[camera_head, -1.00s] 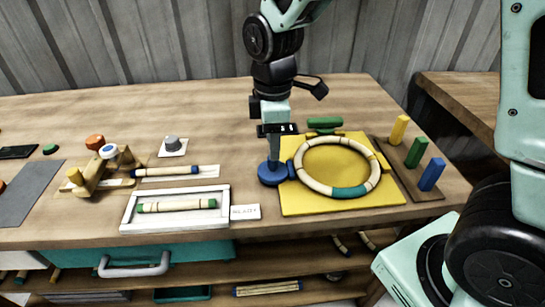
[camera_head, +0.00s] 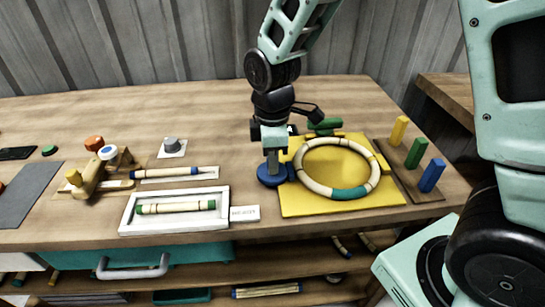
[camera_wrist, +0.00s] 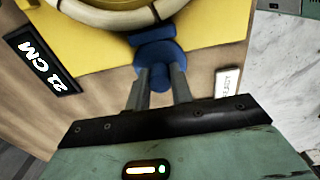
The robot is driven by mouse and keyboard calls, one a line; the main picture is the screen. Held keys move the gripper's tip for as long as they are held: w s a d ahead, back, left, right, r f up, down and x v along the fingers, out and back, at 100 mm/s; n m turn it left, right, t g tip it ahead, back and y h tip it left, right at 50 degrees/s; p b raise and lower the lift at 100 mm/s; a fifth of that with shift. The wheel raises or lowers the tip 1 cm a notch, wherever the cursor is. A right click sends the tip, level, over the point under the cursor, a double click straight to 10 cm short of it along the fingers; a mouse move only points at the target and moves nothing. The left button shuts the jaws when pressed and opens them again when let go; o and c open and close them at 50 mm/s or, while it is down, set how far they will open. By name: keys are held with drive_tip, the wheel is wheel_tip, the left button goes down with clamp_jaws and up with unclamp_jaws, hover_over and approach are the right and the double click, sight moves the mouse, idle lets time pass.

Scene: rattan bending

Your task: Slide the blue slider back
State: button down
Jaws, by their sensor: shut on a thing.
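The blue slider (camera_head: 270,181) is a round blue piece at the left edge of the yellow board (camera_head: 300,207). In the wrist view the blue slider (camera_wrist: 158,52) sits against the board edge, with a darker blue block between it and the ring. My gripper (camera_head: 272,166) comes down from above and is shut on the slider's upright knob. In the wrist view my gripper (camera_wrist: 160,83) has a finger on each side of the knob. A pale rattan ring (camera_head: 317,183) with a green section lies on the board.
A green clamp (camera_head: 325,123) stands behind the ring. Yellow, green (camera_head: 415,154) and blue pegs stand on a dark base to the right. A white tray (camera_head: 126,216) holds a rattan stick in front left.

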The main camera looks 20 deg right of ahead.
drive_tip(key=shift+w+a+p, duration=0.2)
drive_tip(key=shift+w+a, duration=0.05)
drive_tip(key=shift+a, duration=0.45)
drive_tip(key=shift+w+a+p, duration=0.2)
drive_tip(key=shift+a, duration=0.5)
drive_tip(key=c, duration=1.2)
unclamp_jaws()
drive_tip(key=shift+a, duration=0.1)
drive_tip(key=shift+c, duration=0.2)
drive_tip(key=shift+r, duration=0.1)
wheel_tip(320, 180, up, 17)
drive_tip(key=shift+r, duration=0.1)
